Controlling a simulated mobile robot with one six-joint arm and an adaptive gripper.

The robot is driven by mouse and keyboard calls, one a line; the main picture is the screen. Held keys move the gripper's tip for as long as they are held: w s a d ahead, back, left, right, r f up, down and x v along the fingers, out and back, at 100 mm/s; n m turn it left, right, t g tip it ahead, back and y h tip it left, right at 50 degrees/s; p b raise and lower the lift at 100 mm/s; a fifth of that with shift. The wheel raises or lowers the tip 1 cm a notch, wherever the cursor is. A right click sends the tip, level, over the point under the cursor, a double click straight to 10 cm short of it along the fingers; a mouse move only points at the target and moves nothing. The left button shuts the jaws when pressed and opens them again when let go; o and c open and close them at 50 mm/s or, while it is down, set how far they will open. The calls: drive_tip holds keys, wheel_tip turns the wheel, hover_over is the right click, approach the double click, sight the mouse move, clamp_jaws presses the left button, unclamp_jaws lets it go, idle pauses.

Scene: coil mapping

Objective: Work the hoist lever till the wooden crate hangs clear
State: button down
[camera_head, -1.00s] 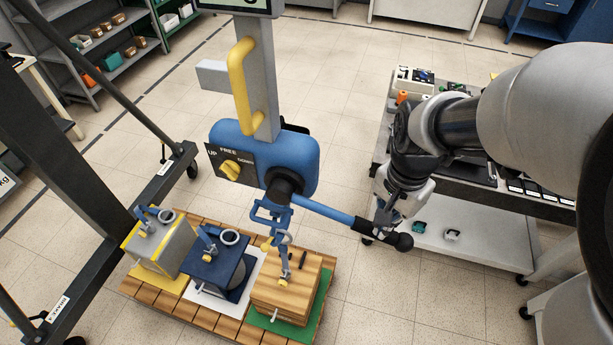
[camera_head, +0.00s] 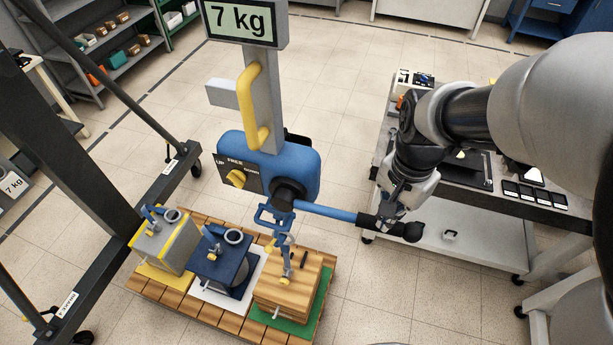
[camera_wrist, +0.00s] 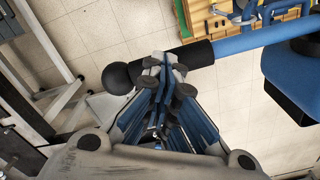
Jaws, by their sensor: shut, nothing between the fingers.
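The wooden crate (camera_head: 283,292) sits at the right end of a slatted pallet, over a green pad, with the hoist's hook and blue links (camera_head: 281,240) at its top. I see no clear gap under it. The blue hoist body (camera_head: 305,160) hangs above, with a yellow selector knob (camera_head: 236,178) on its UP/FREE/DOWN plate. Its blue lever (camera_head: 330,212) points right, ending in a black grip and ball. My gripper (camera_head: 386,216) is shut and empty at the black grip; the wrist view shows the fingertips (camera_wrist: 166,72) against or just over the grip (camera_wrist: 193,55).
A grey box (camera_head: 165,243) and a dark blue box (camera_head: 220,264) stand on the pallet (camera_head: 140,287) left of the crate. A display (camera_head: 240,22) reads 7 kg. A dark frame leg (camera_head: 75,110) stands left. A cart (camera_head: 450,240) stands right. Floor in front is clear.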

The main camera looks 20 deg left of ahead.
wheel_tip(320, 180, up, 11)
drive_tip(key=a+p, duration=0.2)
drive_tip(key=p, duration=0.6)
drive_tip(key=shift+f, duration=0.2)
drive_tip(key=f+b, duration=0.3)
drive_tip(key=f, duration=0.2)
drive_tip(key=d+f+b, duration=0.1)
drive_tip(key=f+b, duration=0.1)
drive_tip(key=shift+d+f+b, duration=0.1)
drive_tip(key=shift+f+b, duration=0.15)
drive_tip(key=shift+b, duration=0.05)
drive_tip(key=f+b, duration=0.2)
drive_tip(key=d+f+b, duration=0.1)
drive_tip(key=f, duration=0.1)
drive_tip(key=shift+f+b, duration=0.35)
drive_tip(key=shift+b, duration=0.05)
drive_tip(key=shift+r, duration=0.1)
